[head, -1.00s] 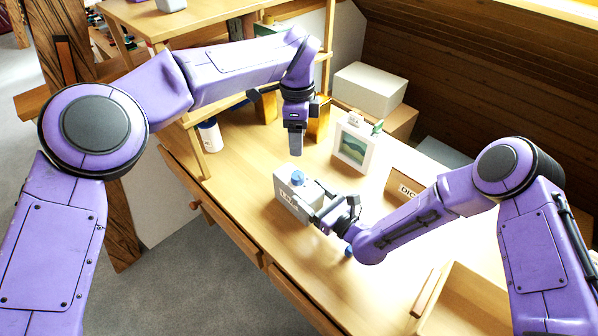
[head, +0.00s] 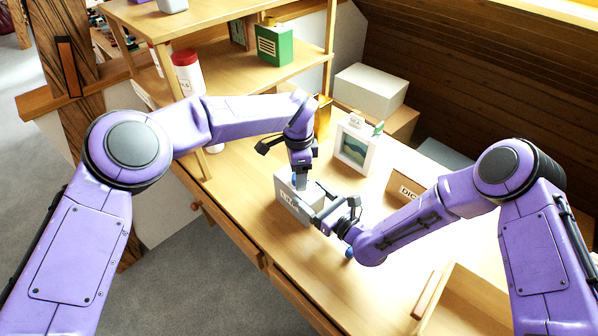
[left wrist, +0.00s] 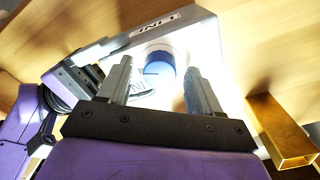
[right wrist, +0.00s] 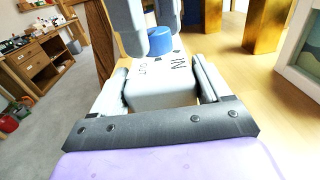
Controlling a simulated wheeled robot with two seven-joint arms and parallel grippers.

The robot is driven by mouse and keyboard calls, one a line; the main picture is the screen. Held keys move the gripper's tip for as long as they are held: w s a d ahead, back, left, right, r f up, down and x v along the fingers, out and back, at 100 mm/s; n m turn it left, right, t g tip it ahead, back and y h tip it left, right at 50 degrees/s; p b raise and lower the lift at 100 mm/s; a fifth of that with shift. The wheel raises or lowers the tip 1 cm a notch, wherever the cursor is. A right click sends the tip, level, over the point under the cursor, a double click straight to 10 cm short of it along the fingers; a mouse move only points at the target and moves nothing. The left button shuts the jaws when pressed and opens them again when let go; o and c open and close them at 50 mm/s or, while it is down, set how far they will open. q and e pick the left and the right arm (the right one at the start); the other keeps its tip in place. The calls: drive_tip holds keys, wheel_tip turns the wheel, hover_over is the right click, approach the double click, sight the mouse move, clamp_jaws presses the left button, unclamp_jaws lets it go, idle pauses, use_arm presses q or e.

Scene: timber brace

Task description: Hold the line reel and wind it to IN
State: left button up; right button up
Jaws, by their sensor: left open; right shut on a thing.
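The line reel is a pale grey box (head: 291,204) with lettering on its side, standing on the desk. Its blue round knob (left wrist: 158,70) is on top, with an "IN" label beside it in the left wrist view. My right gripper (head: 322,206) is shut on the box, one finger on each side, as the right wrist view (right wrist: 162,85) also shows. My left gripper (left wrist: 160,75) is open above the box, pointing down, its fingers on either side of the knob. In the head view the left gripper (head: 300,182) mostly hides the knob.
A framed picture (head: 354,148) stands behind the reel. A box with lettering (head: 405,188) is to its right. White and brown boxes (head: 370,88) are at the back. A shelf with a green box (head: 273,45) rises behind my left arm.

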use_arm(q)
drive_tip(key=c, duration=1)
drive_tip(key=shift+c, duration=0.2)
